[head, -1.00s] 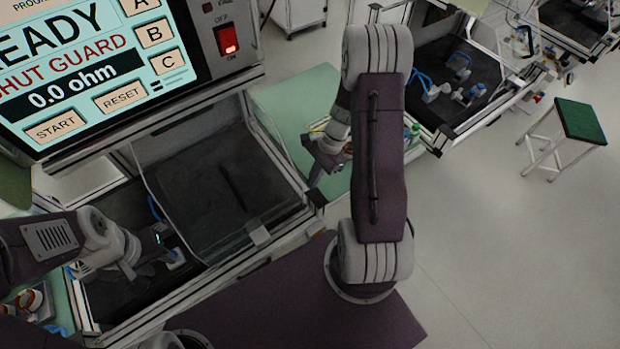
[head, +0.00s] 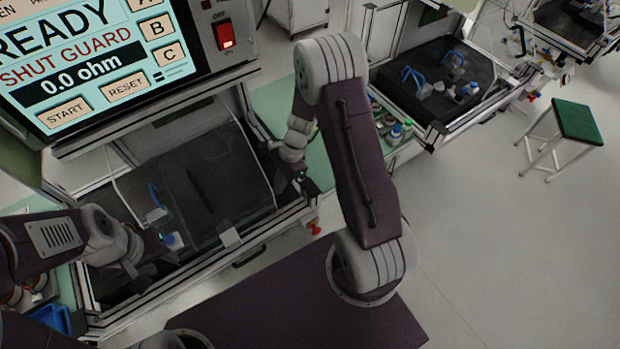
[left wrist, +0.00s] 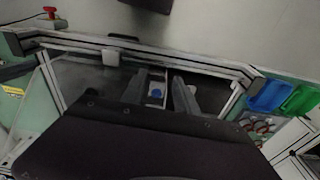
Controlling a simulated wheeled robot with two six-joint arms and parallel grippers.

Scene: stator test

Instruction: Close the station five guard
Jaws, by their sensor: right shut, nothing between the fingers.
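The station guard (head: 230,190) is a clear panel in the frame under the big screen. A small white block (head: 229,237) sits at its front edge. The guard covers the middle of the bay; the bay's left end is uncovered. My right gripper (head: 301,174) is shut and empty by the bay's right post; I cannot tell whether it touches the guard. My left gripper (head: 160,245) is low at the bay's left part, beside a white part with a blue top (head: 173,241). In the left wrist view its fingers (left wrist: 158,92) are apart, with the blue-topped part (left wrist: 155,94) between or beyond them.
The screen (head: 85,65) reads READY, SHUT GUARD and 0.0 ohm, beside a red switch (head: 226,37). A blue bin (head: 52,318) stands at the lower left.

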